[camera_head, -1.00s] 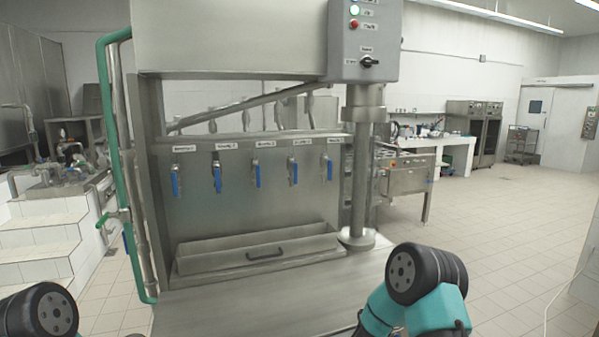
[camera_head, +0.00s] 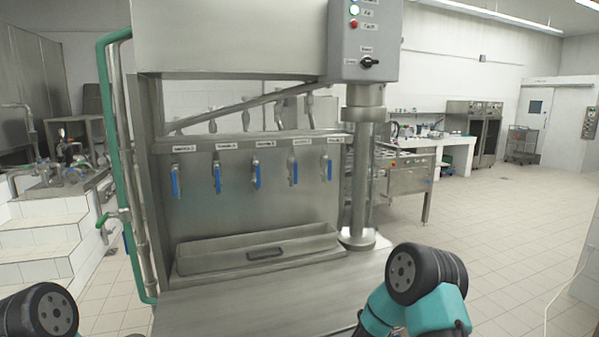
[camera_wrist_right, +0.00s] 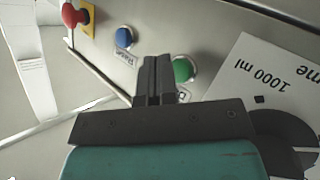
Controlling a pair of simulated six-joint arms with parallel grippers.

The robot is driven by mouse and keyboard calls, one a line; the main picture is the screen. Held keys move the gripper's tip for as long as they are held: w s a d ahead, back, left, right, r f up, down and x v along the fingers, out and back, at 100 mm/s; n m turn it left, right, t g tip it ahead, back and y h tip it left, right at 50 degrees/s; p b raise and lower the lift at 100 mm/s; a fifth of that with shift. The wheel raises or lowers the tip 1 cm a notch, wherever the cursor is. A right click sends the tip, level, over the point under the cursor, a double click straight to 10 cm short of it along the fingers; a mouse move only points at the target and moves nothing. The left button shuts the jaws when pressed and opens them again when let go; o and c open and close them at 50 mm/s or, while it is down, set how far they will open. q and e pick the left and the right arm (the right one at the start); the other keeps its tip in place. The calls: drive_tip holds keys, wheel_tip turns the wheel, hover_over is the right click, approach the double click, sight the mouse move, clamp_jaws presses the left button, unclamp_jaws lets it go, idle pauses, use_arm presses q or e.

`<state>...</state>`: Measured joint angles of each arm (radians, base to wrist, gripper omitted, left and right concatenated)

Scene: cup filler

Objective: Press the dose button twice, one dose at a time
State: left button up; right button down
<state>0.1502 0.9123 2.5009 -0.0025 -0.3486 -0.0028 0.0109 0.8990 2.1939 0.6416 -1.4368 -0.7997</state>
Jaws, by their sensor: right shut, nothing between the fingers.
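In the right wrist view a steel panel carries a green round button (camera_wrist_right: 183,70) and a blue round button (camera_wrist_right: 123,38), each with a small label. The green button's label is partly hidden by my gripper, and I cannot read which one is the dose button. My right gripper (camera_wrist_right: 156,62) is shut and empty. Its fingertips appear between the two buttons, close beside the green one; I cannot tell whether they touch the panel. My left gripper is not in view.
A red mushroom button (camera_wrist_right: 74,15) on a yellow plate and a white "1000 ml" card (camera_wrist_right: 275,75) flank the buttons. The head view shows the steel filler (camera_head: 250,215) with blue-handled taps, a trough (camera_head: 215,253), a control box (camera_head: 345,40) and a green pipe (camera_head: 110,160).

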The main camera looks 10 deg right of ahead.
drive_tip(key=shift+w, duration=0.1)
idle(0.4)
drive_tip(key=shift+w, duration=0.35)
drive_tip(key=shift+w+a, duration=0.1)
drive_tip(key=shift+w, duration=0.15)
idle(0.7)
drive_tip(key=shift+s, duration=0.7)
drive_tip(key=shift+s, duration=0.1)
drive_tip(key=s, duration=0.2)
drive_tip(key=s+d, duration=0.1)
drive_tip(key=s, duration=0.2)
drive_tip(key=shift+s+d, duration=0.1)
drive_tip(key=shift+s, duration=0.25)
idle(0.4)
